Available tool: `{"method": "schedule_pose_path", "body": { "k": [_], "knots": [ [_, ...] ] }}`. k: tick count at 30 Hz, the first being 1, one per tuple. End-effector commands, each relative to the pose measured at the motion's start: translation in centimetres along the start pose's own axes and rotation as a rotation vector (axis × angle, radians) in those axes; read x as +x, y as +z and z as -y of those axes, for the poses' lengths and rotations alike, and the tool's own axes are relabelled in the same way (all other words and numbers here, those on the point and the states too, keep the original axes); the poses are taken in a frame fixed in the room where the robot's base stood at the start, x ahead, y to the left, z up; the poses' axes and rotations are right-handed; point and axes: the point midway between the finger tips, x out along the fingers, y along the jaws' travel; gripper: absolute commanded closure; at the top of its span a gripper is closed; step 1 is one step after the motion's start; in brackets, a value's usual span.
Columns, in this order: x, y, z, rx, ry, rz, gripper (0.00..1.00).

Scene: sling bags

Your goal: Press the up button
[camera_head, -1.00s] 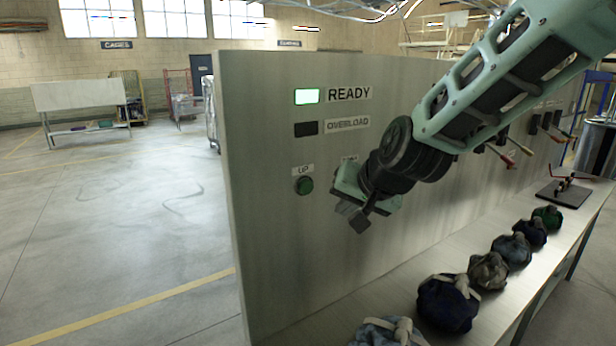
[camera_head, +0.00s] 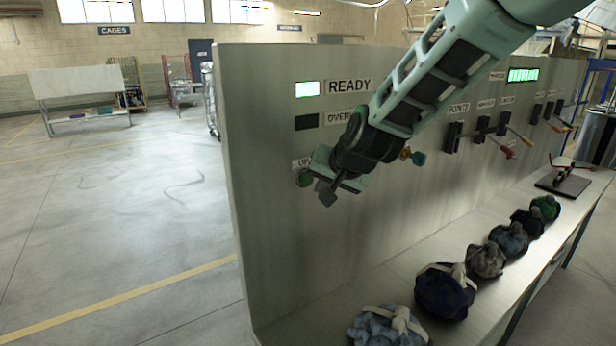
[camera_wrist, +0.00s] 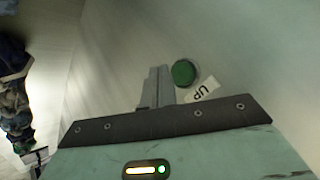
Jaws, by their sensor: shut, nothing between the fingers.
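The up button is a round green button (camera_head: 304,179) on the grey panel (camera_head: 270,230), under a white UP label (camera_head: 300,163). In the head view my gripper partly covers it. My gripper (camera_head: 326,192) is shut and empty, in front of the panel. In the wrist view its fingertips (camera_wrist: 158,70) lie just left of the button and appear apart from it.
A lit READY lamp (camera_head: 307,89) and a dark overload lamp (camera_head: 306,122) sit above. A knob (camera_head: 417,158) and several levers (camera_head: 452,138) are to the right. Several sling bags (camera_head: 445,291) line the bench (camera_head: 300,325) below. A clamp stand (camera_head: 563,185) stands at its far end.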

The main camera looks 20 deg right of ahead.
Motion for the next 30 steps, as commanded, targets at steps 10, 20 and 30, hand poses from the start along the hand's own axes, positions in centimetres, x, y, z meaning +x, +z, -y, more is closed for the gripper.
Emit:
{"method": "schedule_pose_path", "body": {
  "k": [10, 20, 30],
  "knots": [
    [1.16, -0.82, 0.84, -0.001, 0.000, 0.000, 1.00],
    [1.16, -0.81, 0.83, 0.000, 0.000, 0.000, 1.00],
    [1.15, -0.81, 0.83, 0.000, 0.000, 0.000, 1.00]
  ]
}}
